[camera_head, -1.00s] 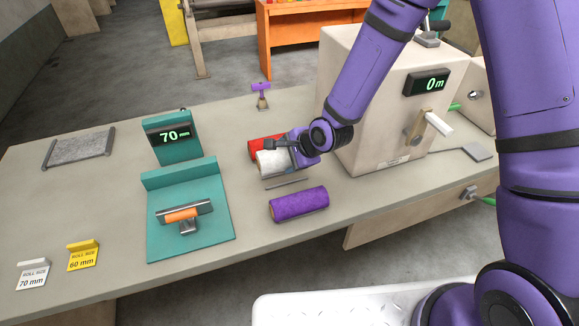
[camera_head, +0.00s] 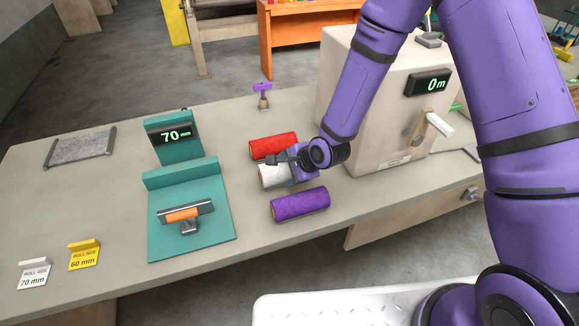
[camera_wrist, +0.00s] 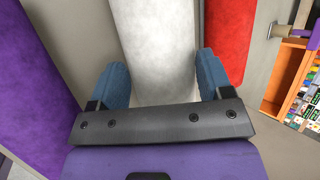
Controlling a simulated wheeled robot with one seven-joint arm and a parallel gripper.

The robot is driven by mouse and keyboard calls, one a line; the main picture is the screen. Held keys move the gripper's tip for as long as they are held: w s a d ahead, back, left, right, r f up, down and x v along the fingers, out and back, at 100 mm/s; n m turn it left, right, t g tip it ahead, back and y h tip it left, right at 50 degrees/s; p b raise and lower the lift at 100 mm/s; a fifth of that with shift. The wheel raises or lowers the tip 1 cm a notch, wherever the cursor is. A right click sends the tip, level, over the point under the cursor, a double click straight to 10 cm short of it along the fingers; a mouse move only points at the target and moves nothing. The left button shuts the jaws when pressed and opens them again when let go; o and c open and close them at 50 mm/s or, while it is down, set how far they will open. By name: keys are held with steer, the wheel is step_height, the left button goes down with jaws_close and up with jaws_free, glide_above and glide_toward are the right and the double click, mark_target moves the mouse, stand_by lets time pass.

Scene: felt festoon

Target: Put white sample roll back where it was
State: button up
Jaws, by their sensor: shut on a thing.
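The white sample roll (camera_head: 271,176) lies between a red roll (camera_head: 273,146) and a purple roll (camera_head: 300,204) on the bench, in the head view. My gripper (camera_head: 291,166) is over its right part. In the wrist view my gripper's blue fingers (camera_wrist: 161,85) stand on either side of the white roll (camera_wrist: 160,45) and are shut on it. The purple roll (camera_wrist: 35,80) is at the left there and the red roll (camera_wrist: 227,35) at the right. Whether the white roll touches the bench is hard to tell.
A teal gauge (camera_head: 173,136) reading 70 mm and a teal stand with an orange piece (camera_head: 182,214) are to the left. A beige machine (camera_head: 385,100) reading 0 m stands close right of my gripper. Roll-size signs (camera_head: 84,255) stand at the front left.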

steer(key=o, duration=1.2)
steer(key=shift+f, duration=0.1)
steer(key=shift+r, duration=0.35)
steer(key=s+d+r+n+h, duration=0.35)
steer(key=d+r, duration=0.65)
steer(key=r, duration=0.4)
steer(key=s+d+r+n+h, duration=0.2)
steer(key=s+d+r+n, duration=0.25)
steer(key=d+r, duration=0.75)
steer(key=s+d+r+n, duration=0.1)
steer(key=s+r, duration=0.3)
steer(key=s, duration=0.2)
steer(key=s+d+r+n, duration=0.2)
steer(key=s+r, duration=0.3)
steer(key=s, duration=0.1)
steer(key=s+d+r+n, duration=0.2)
steer(key=s+r, duration=0.3)
steer(key=s, duration=0.1)
steer(key=shift+s+h, duration=0.25)
steer(key=shift+f, duration=0.1)
